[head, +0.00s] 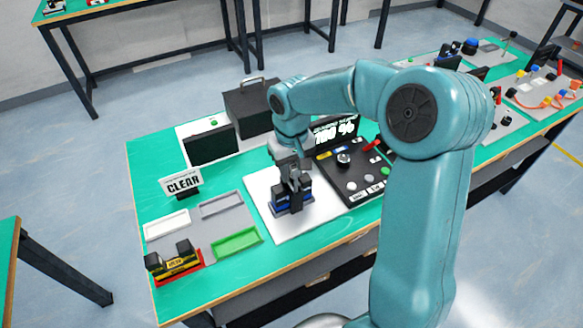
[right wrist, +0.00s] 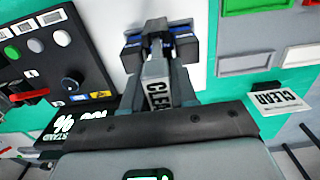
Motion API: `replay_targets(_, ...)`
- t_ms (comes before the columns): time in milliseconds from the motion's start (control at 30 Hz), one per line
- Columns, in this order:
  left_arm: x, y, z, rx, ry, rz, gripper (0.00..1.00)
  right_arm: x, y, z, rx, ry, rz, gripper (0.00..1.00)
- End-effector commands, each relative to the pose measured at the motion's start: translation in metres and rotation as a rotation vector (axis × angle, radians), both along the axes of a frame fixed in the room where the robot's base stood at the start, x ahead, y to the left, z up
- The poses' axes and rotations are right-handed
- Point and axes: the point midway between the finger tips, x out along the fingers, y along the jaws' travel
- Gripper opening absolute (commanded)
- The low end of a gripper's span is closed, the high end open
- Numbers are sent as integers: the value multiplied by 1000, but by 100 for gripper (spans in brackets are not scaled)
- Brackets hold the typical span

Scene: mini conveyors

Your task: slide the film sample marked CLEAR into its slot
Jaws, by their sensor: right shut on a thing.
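My right gripper (head: 294,180) is over the white pad in the middle of the table. The fingers hide most of the sample in the head view. My left gripper is not in view.
A CLEAR sign (head: 182,183) stands behind a grey tray (head: 192,230) with white, grey and green recesses. A yellow and black block (head: 175,262) sits in a red frame at front left. A black control panel (head: 350,170) is right of the white pad (head: 270,225).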

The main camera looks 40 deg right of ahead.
Motion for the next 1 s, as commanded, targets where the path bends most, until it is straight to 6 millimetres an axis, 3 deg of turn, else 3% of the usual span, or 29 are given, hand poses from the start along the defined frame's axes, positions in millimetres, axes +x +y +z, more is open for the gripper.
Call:
replay_targets(700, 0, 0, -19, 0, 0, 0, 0, 0, 0, -23, 0, 0, 0, 0)
replay_targets(733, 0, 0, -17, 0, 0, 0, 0, 0, 0, -21, 0, 0, 0, 37)
replay_targets(800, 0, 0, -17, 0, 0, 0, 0, 0, 0, -21, 0, 0, 0, 57)
replay_targets(1000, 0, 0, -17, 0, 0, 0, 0, 0, 0, -21, 0, 0, 0, 57)
